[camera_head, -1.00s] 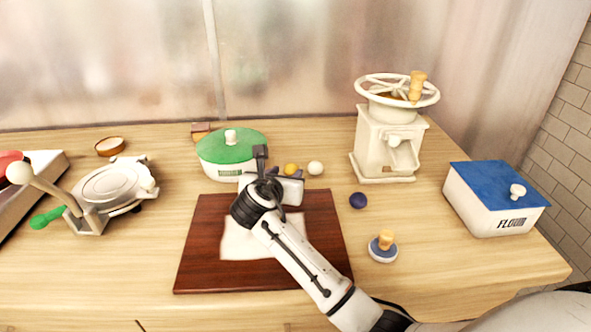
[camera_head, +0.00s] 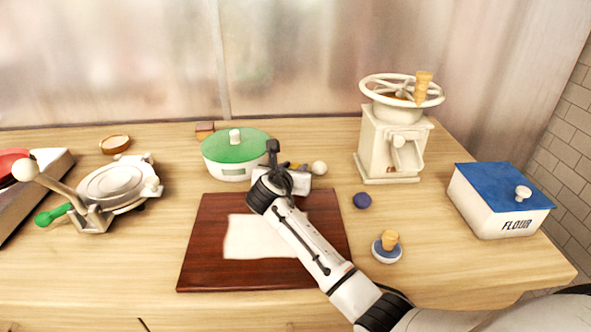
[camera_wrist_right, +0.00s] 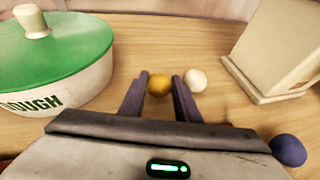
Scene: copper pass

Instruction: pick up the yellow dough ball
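The yellow dough ball (camera_wrist_right: 159,85) lies on the wooden table. In the right wrist view it sits between the two fingertips of my right gripper (camera_wrist_right: 160,82). The fingers are open, one on each side of the ball; I cannot tell whether either touches it. A white ball (camera_wrist_right: 196,80) lies just right of the right finger and also shows in the head view (camera_head: 319,168). My left gripper is not in view.
The dough pot (camera_head: 232,167) stands close on the left. A white grinder (camera_head: 392,145), purple ball (camera_head: 362,201), stamp (camera_head: 387,247) and flour box (camera_head: 498,208) are to the right. A dark board (camera_head: 205,262) with a pale sheet lies below my arm.

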